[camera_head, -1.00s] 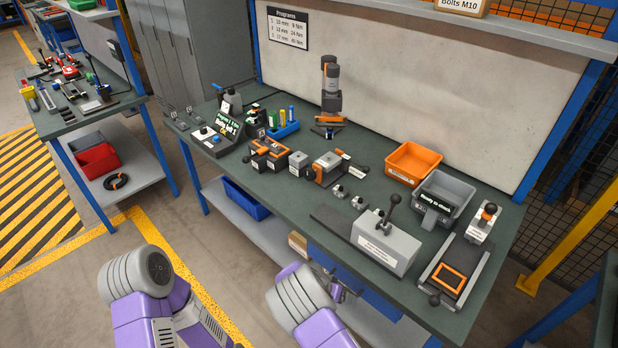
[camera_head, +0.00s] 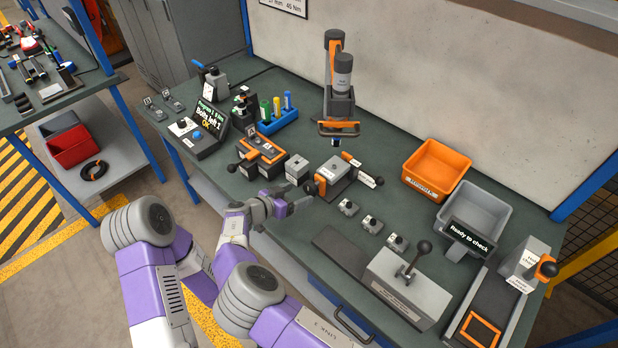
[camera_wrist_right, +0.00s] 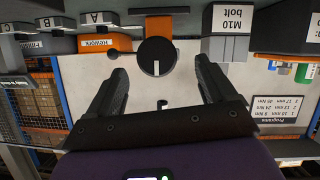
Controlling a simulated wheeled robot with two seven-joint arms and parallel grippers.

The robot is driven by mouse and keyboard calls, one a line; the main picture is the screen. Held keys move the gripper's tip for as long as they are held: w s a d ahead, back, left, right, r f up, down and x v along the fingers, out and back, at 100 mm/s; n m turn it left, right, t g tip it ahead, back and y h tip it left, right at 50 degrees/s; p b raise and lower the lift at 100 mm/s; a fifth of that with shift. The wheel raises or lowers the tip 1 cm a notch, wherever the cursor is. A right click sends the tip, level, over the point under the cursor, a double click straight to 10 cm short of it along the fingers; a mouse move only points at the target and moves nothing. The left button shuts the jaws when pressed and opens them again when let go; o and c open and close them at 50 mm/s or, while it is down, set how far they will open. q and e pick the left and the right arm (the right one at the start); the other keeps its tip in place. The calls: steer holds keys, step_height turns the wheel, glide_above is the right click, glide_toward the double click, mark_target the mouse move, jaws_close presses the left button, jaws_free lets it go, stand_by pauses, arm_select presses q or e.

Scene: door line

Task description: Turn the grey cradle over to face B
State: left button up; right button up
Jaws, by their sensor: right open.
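The grey cradle (camera_head: 334,168) is a grey block with orange parts in the middle of the bench, with a black knob (camera_head: 310,188) on its near left side. My right gripper (camera_head: 292,204) is open and empty, over the bench's front edge, just short of that knob. In the right wrist view, which looks upside down, a round black knob with a white line (camera_wrist_right: 157,57) appears between and beyond the two open fingers (camera_wrist_right: 160,85). I see no contact. I cannot read which face is up. My left gripper is not in view.
A grey block (camera_head: 297,168) and an orange-and-black fixture (camera_head: 262,150) stand left of the cradle. Small grey pieces (camera_head: 370,224) sit to its right. A power tool (camera_head: 340,90) stands behind it. Orange (camera_head: 437,163) and grey (camera_head: 478,207) bins are at right.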

mark_target(308, 191)
steer(key=x, duration=0.5)
steer(key=shift+s+d+f, duration=0.15)
steer(key=shift+s+d, duration=0.05)
steer(key=shift+s, duration=0.05)
steer(key=shift+w+d+f, duration=0.2)
steer(key=shift+w+d, duration=0.2)
steer(key=c, duration=1)
steer(key=n+g+h+b, duration=0.1)
steer(key=n+b, duration=0.1)
steer(key=b, duration=0.3)
steer(key=shift+f, duration=0.2)
steer(key=shift+r+n+h+b, duration=0.1)
steer(key=shift+n+h+b, duration=0.4)
steer(key=shift+n+b, duration=0.4)
steer(key=shift+r+n+g+h+b, duration=0.1)
steer(key=shift+n+g+h+b, duration=0.35)
steer(key=shift+b, duration=0.25)
